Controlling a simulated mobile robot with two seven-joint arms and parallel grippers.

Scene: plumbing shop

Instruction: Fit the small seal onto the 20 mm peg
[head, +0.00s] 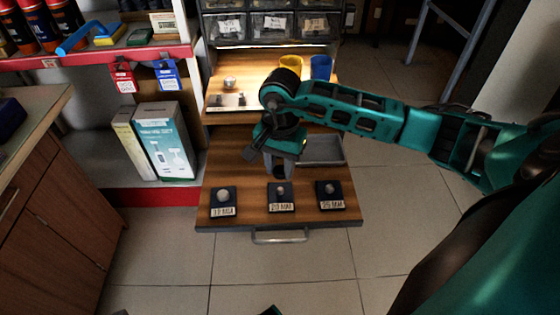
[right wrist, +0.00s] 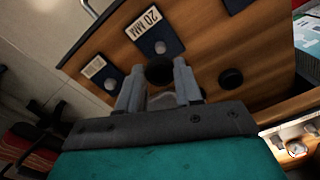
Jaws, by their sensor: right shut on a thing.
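The 20 mm peg (head: 280,190) is a small pale knob on a black plate (head: 283,200) in the middle of the wooden drawer's front row. It also shows in the right wrist view (right wrist: 160,46), beside its "20 MM" label. My right gripper (head: 280,172) is above the drawer, just behind this plate. In the right wrist view its fingertips (right wrist: 158,74) are shut on a black round seal (right wrist: 159,70), apart from the peg. Another black round piece (right wrist: 231,78) lies on the wood to the right.
Similar plates with pegs stand left (head: 223,197) and right (head: 330,190) of the middle one. A grey tray (head: 322,163) lies behind at right. A shelf above holds yellow (head: 291,63) and blue (head: 321,67) cups. Boxes (head: 165,142) stand at left.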

